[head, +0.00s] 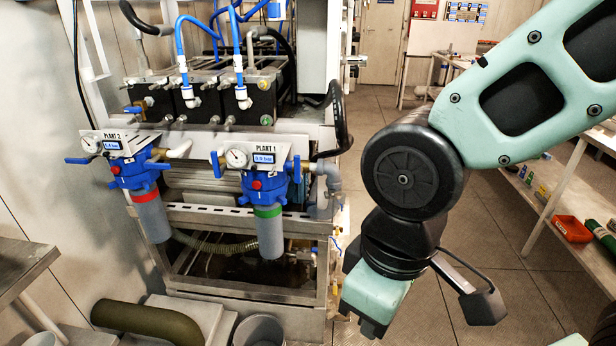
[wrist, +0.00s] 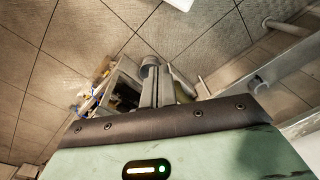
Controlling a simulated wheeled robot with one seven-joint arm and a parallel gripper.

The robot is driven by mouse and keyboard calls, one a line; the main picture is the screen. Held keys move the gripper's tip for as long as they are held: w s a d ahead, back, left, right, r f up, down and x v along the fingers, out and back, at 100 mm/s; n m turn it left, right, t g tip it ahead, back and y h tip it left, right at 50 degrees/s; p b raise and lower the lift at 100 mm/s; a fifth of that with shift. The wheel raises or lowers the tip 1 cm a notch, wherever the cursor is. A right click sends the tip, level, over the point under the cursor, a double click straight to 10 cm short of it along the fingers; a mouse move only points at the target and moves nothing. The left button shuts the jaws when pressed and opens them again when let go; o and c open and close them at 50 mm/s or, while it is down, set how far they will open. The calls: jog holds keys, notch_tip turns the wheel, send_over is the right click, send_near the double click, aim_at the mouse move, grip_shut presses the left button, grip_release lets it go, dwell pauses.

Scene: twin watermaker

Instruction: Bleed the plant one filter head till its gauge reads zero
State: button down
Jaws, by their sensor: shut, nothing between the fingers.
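The plant one filter head (head: 265,188) is blue, under a plate labelled PLANT 1. It carries a red button (head: 257,184), a blue lever at each side and a green band above a grey bowl (head: 270,236). Its round gauge (head: 237,157) and lit display (head: 264,158) face me; their readings are too small to be sure of. My gripper (head: 371,328) hangs pointing down, right of and lower than the filter head, well apart from it. In the wrist view my gripper's fingers (wrist: 150,66) look together, with nothing seen between them. The filter head is not recognisable there.
The similar plant two filter head (head: 133,171), with a red band, stands left of plant one. A bucket (head: 259,330) and a thick green-brown pipe (head: 147,320) lie low in front. A shelf with an orange bin (head: 573,229) is at right. Open floor lies between.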

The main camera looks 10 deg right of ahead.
jog(key=shift+d, duration=0.3)
jog(key=w+a+f+m+t+y+p, duration=0.1)
jog(key=w+a+m+t, duration=0.3)
jog(key=w+m, duration=0.4)
jog(key=w+a+f+m+t+y+p, duration=0.1)
jog(key=w+a+m+t+p, duration=0.2)
jog(key=w+m, duration=0.5)
jog(key=w+a+f+m+t+y+p, duration=0.1)
jog(key=w+a+m+t+p, duration=0.1)
jog(key=w+a+m+t, duration=0.3)
jog(key=w+a+m, duration=0.2)
jog(key=w+m, duration=0.2)
jog(key=shift+a+f+y+p, duration=0.25)
jog(key=shift+a+y+p, duration=0.05)
jog(key=shift+p, duration=0.1)
